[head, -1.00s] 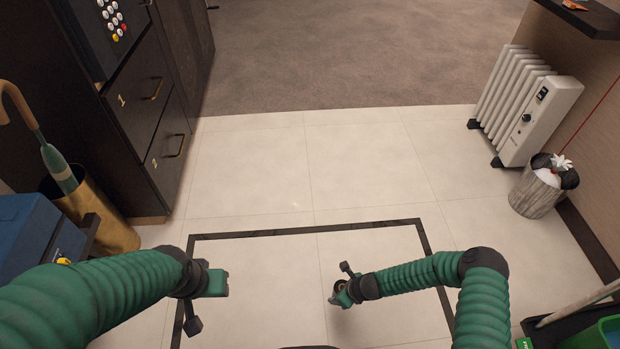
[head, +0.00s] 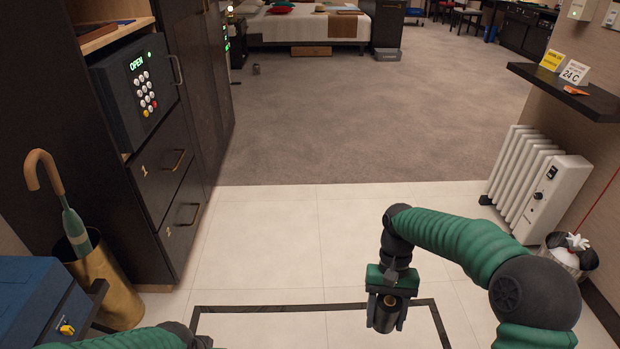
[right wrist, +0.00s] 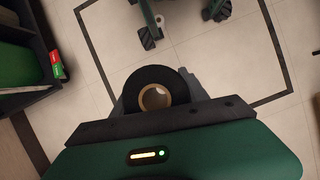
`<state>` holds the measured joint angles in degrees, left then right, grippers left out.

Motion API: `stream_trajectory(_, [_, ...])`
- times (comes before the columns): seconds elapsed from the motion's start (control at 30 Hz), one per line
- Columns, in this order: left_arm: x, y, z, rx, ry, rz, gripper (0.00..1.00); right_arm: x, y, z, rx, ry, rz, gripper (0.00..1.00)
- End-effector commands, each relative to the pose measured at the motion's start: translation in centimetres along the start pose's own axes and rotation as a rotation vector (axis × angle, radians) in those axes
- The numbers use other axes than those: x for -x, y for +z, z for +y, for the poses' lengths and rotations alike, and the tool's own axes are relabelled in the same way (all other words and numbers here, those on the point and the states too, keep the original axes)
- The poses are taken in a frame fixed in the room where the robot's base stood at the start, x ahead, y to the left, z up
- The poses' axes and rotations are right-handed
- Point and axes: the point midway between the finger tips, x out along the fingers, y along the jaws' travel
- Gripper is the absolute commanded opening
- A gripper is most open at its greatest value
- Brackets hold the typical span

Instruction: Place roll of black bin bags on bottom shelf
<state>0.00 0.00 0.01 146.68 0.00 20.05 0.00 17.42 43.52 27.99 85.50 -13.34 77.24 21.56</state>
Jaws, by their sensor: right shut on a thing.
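The roll of black bin bags (head: 384,315) is in my right gripper (head: 388,304), held above the tiled floor in the head view. In the right wrist view the roll (right wrist: 176,90) shows end on, with a pale brown core, between the jaws of the right gripper (right wrist: 155,98). The right gripper is shut on it. Of my left arm only a green part shows at the bottom left of the head view; its gripper's fingers cannot be made out. No bottom shelf can be picked out for certain.
A dark cabinet with a safe (head: 140,95) and drawers (head: 165,180) stands at the left. An umbrella stand (head: 112,285) and a blue box (head: 40,300) are at the lower left. A white radiator (head: 535,185) and waste bin (head: 568,255) stand at the right. The middle floor is clear.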

Motion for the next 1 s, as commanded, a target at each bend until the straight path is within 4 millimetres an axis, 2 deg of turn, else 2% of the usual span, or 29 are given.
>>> stream_trajectory(0.03, [0.1, 0.0, 0.0, 0.0, 0.0, 0.0, 0.36, 1.6, 1.0, 0.9, 0.039, 0.017, 0.005, 0.02])
stream_trajectory(0.17, [0.2, -0.1, 0.0, 0.0, 0.0, 0.0, 0.36, 4.9, 3.5, 2.9, 0.139, 0.06, 0.005, 0.02])
stream_trajectory(0.2, [1.9, -0.4, 0.0, 0.0, 0.0, -0.001, 0.36, 6.2, 4.2, 2.9, 0.146, 0.06, -0.002, 0.02])
stream_trajectory(0.47, [8.8, -2.1, 0.0, 0.0, 0.0, 0.0, 0.36, 11.1, 6.4, 2.9, 0.14, 0.058, -0.004, 0.02])
stream_trajectory(1.0, [26.1, -6.2, 0.0, 0.0, 0.0, 0.0, 0.36, 23.4, 12.3, 3.1, 0.136, 0.059, -0.003, 0.02])
